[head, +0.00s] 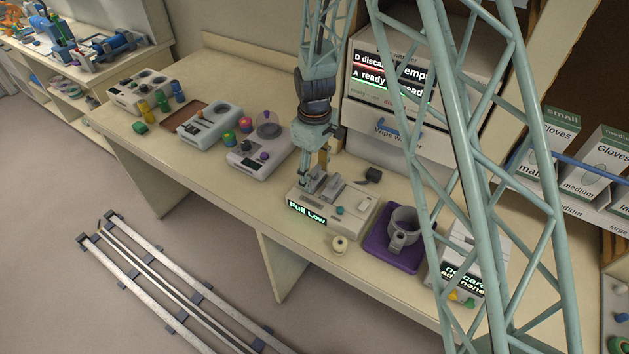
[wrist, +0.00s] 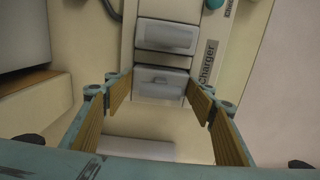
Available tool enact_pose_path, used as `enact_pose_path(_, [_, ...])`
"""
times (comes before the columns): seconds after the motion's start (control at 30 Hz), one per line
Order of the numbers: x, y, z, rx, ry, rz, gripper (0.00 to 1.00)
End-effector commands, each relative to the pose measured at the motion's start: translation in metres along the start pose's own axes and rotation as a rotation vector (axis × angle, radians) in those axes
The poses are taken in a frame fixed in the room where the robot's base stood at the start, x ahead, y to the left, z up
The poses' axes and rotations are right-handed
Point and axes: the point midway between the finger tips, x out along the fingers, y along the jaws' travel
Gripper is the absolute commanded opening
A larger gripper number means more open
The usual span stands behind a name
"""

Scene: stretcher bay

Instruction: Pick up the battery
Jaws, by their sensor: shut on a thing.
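The charger (head: 341,208) is a beige box on the bench in the head view, with a lit front sign reading "Full Low". Its label strip (wrist: 209,62) shows in the wrist view. A grey battery (wrist: 160,83) with a small raised tab lies at one of the charger's two bays; another grey block (wrist: 167,36) is in the bay beside it. My gripper (head: 314,184) is down at the charger. In the wrist view its padded fingers (wrist: 159,88) are at both sides of the tabbed battery, shut on it. I cannot tell whether it is lifted.
A control box (head: 262,152) stands to the left. The wipe warmer (head: 385,130) rises behind. Little bench is free around the charger.

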Motion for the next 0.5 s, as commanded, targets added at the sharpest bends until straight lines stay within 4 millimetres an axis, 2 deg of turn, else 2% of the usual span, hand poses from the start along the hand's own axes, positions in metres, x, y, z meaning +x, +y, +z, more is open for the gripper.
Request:
enact_pose_path(0.27, [-0.003, 0.0, 0.0, 0.0, 0.001, 0.0, 0.34])
enact_pose_path(0.5, [-0.015, 0.001, -0.001, 0.0, 0.002, 0.001, 0.34])
